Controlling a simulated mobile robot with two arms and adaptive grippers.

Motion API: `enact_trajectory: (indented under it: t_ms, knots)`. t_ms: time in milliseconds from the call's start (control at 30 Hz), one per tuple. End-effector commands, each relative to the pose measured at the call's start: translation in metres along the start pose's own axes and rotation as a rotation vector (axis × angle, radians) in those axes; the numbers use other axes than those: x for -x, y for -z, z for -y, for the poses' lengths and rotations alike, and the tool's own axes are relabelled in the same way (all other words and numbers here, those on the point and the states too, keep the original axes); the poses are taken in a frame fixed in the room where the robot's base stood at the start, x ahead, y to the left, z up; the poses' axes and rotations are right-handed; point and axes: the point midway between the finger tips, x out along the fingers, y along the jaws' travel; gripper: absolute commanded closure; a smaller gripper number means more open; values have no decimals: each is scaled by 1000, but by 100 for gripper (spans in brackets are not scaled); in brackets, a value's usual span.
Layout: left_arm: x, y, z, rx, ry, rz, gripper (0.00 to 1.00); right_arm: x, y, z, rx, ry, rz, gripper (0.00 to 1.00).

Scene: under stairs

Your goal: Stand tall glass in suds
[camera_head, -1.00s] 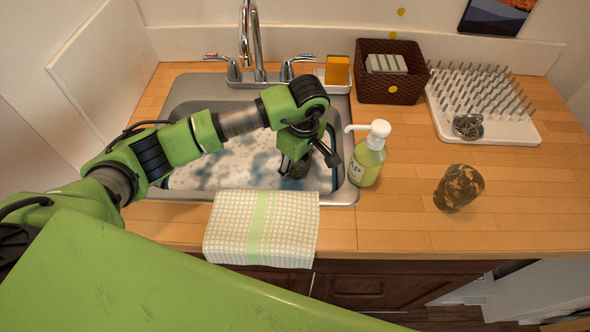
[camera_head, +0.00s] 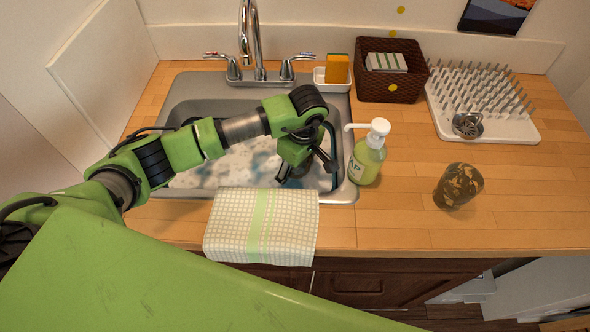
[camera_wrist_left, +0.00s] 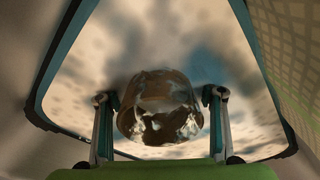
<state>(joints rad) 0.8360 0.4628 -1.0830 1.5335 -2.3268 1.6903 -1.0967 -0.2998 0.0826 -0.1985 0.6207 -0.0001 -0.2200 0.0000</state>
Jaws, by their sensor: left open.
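A clear, dark-looking glass (camera_wrist_left: 160,108) stands in the suds (camera_wrist_left: 120,50) between the fingers of my left gripper (camera_wrist_left: 160,95) in the left wrist view. The fingers are open, one on each side of it, with small gaps visible. In the head view my left gripper (camera_head: 302,168) reaches down into the right part of the sink (camera_head: 190,88), and the glass is mostly hidden behind it. The suds lie white and patchy blue across the sink's floor. My right gripper is not in view.
A soap pump bottle (camera_head: 368,160) stands close to the sink's right rim. A checked towel (camera_head: 262,228) hangs over the front edge. A brown basket (camera_head: 390,88) and a drying rack (camera_head: 490,128) stand behind.

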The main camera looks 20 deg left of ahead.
Motion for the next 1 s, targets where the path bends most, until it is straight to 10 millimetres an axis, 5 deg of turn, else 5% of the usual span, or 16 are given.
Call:
enact_trajectory:
  t_ms: [600,1000]
  knots:
    - [111,1,0,-1,-2,0,38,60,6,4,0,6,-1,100]
    - [122,0,0,0,1,0,38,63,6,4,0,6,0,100]
